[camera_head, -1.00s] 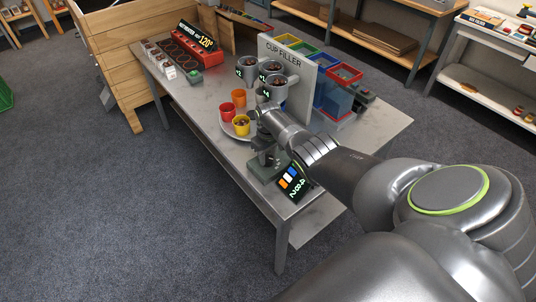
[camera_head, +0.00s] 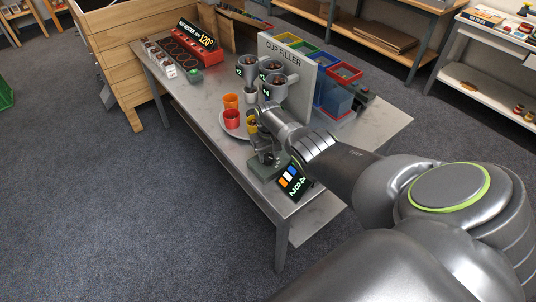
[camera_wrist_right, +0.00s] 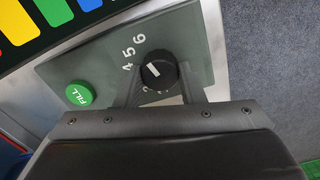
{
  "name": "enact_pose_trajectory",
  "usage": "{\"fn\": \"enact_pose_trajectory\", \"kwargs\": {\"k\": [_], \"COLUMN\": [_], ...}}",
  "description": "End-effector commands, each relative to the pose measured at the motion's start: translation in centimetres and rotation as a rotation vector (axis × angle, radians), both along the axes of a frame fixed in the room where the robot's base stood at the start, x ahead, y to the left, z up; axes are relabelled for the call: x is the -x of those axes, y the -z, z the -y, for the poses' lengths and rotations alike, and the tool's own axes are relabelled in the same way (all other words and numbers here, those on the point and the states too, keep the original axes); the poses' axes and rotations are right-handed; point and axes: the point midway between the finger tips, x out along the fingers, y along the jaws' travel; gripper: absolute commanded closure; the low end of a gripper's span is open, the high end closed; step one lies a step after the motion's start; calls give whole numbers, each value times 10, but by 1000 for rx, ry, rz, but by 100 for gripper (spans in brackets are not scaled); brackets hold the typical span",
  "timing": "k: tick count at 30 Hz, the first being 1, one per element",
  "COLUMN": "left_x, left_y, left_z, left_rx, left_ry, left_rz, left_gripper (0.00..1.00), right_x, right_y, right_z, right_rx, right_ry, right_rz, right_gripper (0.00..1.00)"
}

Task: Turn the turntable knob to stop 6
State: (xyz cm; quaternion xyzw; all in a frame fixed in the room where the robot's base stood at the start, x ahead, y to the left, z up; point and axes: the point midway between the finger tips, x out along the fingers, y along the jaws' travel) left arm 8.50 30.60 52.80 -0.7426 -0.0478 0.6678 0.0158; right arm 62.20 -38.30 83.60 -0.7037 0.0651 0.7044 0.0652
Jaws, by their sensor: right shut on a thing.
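The knob (camera_wrist_right: 158,68) is black and round with a white mark, on a grey-green control box (camera_wrist_right: 85,62). The digits 4, 5 and 6 show to its upper left; other digits are mostly hidden by my gripper. The exact stop its mark points to is hard to tell. My right gripper (camera_wrist_right: 160,90) is shut on the knob, one finger each side. In the head view, the box (camera_head: 257,171) stands at the table's front edge under my right gripper (camera_head: 264,154). The round turntable (camera_head: 227,128) carries an orange cup (camera_head: 230,101), a red cup (camera_head: 232,120) and a yellow cup (camera_head: 251,124).
A green FILL button (camera_wrist_right: 79,93) sits left of the knob. A lit display (camera_head: 291,181) stands beside the box. The cup filler panel (camera_head: 298,75) and its hoppers (camera_head: 272,83) stand behind the turntable. The front left of the table is clear.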

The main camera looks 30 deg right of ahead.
Motion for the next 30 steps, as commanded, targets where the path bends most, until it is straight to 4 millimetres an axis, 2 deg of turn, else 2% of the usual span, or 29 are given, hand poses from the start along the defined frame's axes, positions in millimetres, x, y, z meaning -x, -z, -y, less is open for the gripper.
{"fn": "enact_pose_trajectory", "kwargs": {"k": [1, 6, 17, 24, 30], "left_x": [0, 0, 0, 0, 0], "left_y": [0, 0, -3, -20, -25], "left_z": [0, 0, 0, 0, 0], "left_rx": [0, 0, 0, 0, 0], "left_ry": [0, 0, 0, 0, 0], "left_rz": [0, 0, 0, 0, 0], "left_gripper": [100, 100, 100, 100, 100], "right_x": [-2, -1, -1, -1, -1], "right_y": [-2, -1, -5, -37, -67], "right_z": [1, 0, 0, 1, 1], "right_rx": [2, 2, 0, 2, 2], "right_ry": [-1, -1, -1, -3, -2], "right_rz": [6, 4, 2, 4, 6], "right_gripper": [63, 43, 43, 43, 43]}}
